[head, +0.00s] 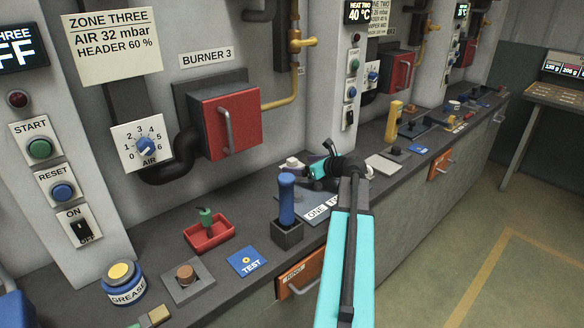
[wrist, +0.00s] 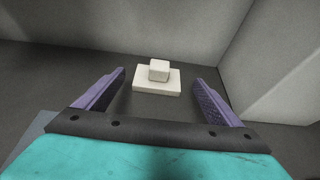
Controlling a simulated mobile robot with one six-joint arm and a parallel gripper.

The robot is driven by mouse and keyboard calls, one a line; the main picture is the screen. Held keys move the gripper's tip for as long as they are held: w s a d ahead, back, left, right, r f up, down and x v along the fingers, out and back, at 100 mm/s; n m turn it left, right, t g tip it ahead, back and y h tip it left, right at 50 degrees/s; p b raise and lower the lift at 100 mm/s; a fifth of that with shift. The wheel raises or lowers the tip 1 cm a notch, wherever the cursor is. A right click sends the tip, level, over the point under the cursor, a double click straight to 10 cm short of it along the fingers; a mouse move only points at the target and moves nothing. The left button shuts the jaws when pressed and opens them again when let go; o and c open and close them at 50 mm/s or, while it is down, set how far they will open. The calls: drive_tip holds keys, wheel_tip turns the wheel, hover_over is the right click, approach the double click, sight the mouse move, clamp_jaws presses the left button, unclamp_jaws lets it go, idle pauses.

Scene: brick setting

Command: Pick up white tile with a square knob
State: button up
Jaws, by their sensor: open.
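The white tile with a square knob (wrist: 155,83) lies flat on the dark counter in the wrist view, knob up. Its knob (wrist: 159,70) stands near the middle of the tile. My gripper (wrist: 160,82) is open, with one purple finger on each side of the picture and the tile between and a little beyond them. Nothing is between the fingers' pads. In the head view the tile (head: 291,164) shows small and pale near the wall, just left of my gripper (head: 318,165), whose fingers are partly hidden there.
In the head view a blue-handled tool (head: 287,203) stands upright in a dark block. A red burner box (head: 226,125) juts from the wall above. Walls close in behind the tile.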

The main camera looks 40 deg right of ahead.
sight(295, 163)
drive_tip(key=shift+w, duration=0.2)
drive_tip(key=x, duration=0.3)
drive_tip(key=shift+w+a+p, duration=0.1)
drive_tip(key=shift+w+p, duration=0.15)
drive_tip(key=shift+p, duration=0.05)
drive_tip(key=shift+x, duration=0.8)
drive_tip(key=c, duration=1.2)
drive_tip(key=shift+r, duration=0.15)
